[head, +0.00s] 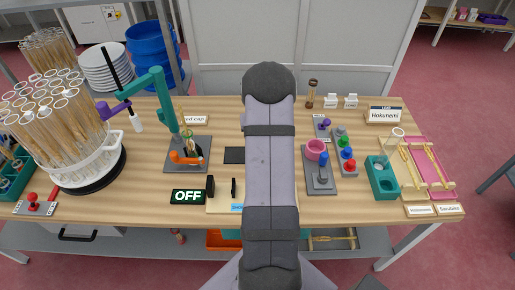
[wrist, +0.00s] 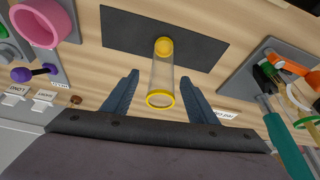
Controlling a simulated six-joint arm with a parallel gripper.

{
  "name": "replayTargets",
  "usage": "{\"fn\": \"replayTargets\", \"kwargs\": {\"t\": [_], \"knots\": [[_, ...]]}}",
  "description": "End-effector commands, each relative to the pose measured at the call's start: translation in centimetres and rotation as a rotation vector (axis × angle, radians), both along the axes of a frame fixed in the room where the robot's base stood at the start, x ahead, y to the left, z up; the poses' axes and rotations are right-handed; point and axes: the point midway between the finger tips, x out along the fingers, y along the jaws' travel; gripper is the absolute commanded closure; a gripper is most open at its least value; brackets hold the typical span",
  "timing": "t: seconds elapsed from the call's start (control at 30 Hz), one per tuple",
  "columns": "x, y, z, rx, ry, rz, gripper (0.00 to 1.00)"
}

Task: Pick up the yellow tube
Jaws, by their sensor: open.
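The yellow tube (wrist: 162,74) is clear, with a yellow rim and a yellow end. It shows in the middle of the wrist view, its far yellow end over the dark mat (wrist: 119,23). My gripper (wrist: 160,77) is open, with one blue-grey finger on each side of the tube. Gaps show between the tube and both fingers, so they do not appear to touch it. I cannot tell how far the fingers are from it in depth. In the head view my arm hides the tube and the gripper; a part of the dark mat (head: 234,155) shows left of the arm.
A teal stand with an orange clamp (head: 187,157) is left of my arm. A pink cup on a grey plate (head: 316,150) and a teal holder (head: 383,180) are to the right. Bare wood surrounds the mat.

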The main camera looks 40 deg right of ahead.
Motion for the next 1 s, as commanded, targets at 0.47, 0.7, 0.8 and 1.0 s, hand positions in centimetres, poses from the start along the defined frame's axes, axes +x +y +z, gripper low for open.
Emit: {"fn": "replayTargets", "kwargs": {"t": [0.47, 0.7, 0.8, 1.0], "knots": [[0.5, -0.3, -1.7, 0.003, 0.002, 0.0, 0.47], [1.0, -0.5, -3.2, 0.003, 0.003, 0.001, 0.47], [1.3, -0.6, -4.2, 0.004, 0.004, 0.0, 0.47], [1.8, -1.1, -5.8, 0.002, 0.001, 0.0, 0.47]]}}
